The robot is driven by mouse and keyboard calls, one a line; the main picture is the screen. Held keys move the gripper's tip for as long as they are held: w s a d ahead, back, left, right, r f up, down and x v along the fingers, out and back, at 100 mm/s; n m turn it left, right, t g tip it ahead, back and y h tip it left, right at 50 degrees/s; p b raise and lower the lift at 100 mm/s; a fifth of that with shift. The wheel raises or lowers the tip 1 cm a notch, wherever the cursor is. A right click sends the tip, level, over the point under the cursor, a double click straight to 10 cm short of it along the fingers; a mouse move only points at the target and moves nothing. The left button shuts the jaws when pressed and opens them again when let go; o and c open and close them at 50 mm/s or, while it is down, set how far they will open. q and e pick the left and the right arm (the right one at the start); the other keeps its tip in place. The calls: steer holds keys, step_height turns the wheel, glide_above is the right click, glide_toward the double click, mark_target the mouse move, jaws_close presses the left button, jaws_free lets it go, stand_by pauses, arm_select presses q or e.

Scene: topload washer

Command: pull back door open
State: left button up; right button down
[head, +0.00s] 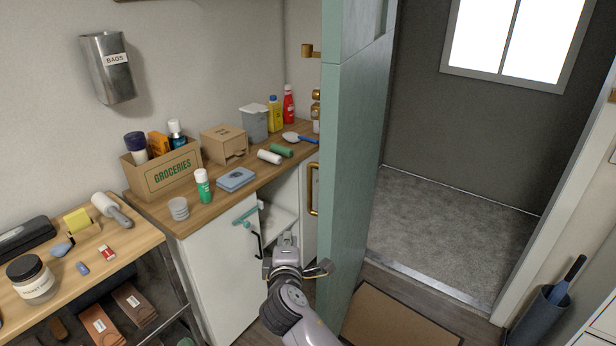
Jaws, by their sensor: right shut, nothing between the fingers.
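The green back door (347,190) stands open, swung in toward the counter, with its edge facing me. Past it the doorway shows a grey carpeted floor (450,230) and a dark wall. A brass pull handle (313,188) shows just left of the door edge, and a brass fitting (311,51) sticks out higher up. My right gripper (286,241) is shut and empty, low on the left side of the door, in front of the white cabinet. It appears apart from the brass handle, which is above it and to the right. My left gripper is out of view.
A brown doormat (400,322) lies right of the door. A blue-grey bin (540,315) stands far right.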

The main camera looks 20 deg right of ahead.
step_height(320, 180, up, 14)
steer(key=s+t+h, duration=0.1)
steer(key=t+h, duration=0.1)
steer(key=p+x, duration=0.3)
steer(key=x, duration=0.7)
steer(key=s+d, duration=0.1)
steer(key=s+d+p, duration=0.1)
steer(key=s+d, duration=0.1)
steer(key=shift+d+f, duration=0.15)
steer(key=shift+f, duration=0.1)
